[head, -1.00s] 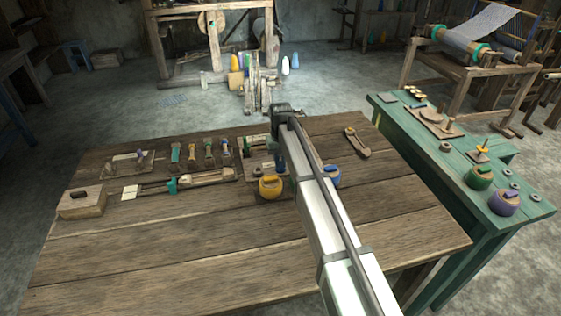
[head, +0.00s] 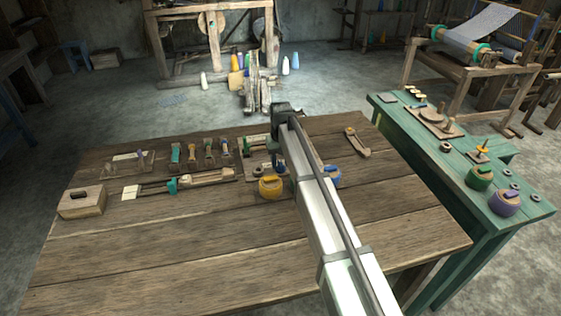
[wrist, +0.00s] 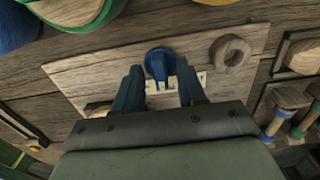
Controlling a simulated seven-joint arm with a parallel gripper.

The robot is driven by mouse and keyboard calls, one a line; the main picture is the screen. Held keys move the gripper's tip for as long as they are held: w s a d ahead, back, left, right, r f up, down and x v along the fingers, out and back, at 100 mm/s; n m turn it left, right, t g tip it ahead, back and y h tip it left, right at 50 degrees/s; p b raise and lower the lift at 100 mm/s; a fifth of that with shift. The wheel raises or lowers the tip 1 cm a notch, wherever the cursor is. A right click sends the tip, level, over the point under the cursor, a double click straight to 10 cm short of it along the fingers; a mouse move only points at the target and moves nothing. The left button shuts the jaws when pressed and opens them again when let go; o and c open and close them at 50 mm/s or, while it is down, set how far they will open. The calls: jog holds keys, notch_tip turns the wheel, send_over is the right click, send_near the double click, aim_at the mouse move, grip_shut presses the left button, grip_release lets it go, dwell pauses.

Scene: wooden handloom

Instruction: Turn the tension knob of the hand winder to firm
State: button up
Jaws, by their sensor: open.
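In the wrist view a small blue knob (wrist: 159,63) stands on a flat wooden board (wrist: 108,67). A pale label with marks (wrist: 186,82) lies beside it, partly covered by my fingers; the marks are too small to read. I take this to be the tension knob. My gripper (wrist: 159,84) is open, with one blue finger at each side of the knob's near part. I cannot tell whether they touch it. In the head view my gripper (head: 274,163) is low over the board, behind the yellow pot (head: 270,188); my arm hides part of the board.
A wooden ring (wrist: 230,50) is on the same board. Spools (wrist: 284,108) lie beside it. A blue pot (head: 333,177) stands right of my arm. A wooden box (head: 82,202) is at the table's left. The table's front is clear.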

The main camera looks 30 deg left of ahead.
aim_at(281, 162)
notch_tip(281, 162, up, 14)
jog(key=shift+f, duration=0.15)
dwell(0.4)
dwell(0.4)
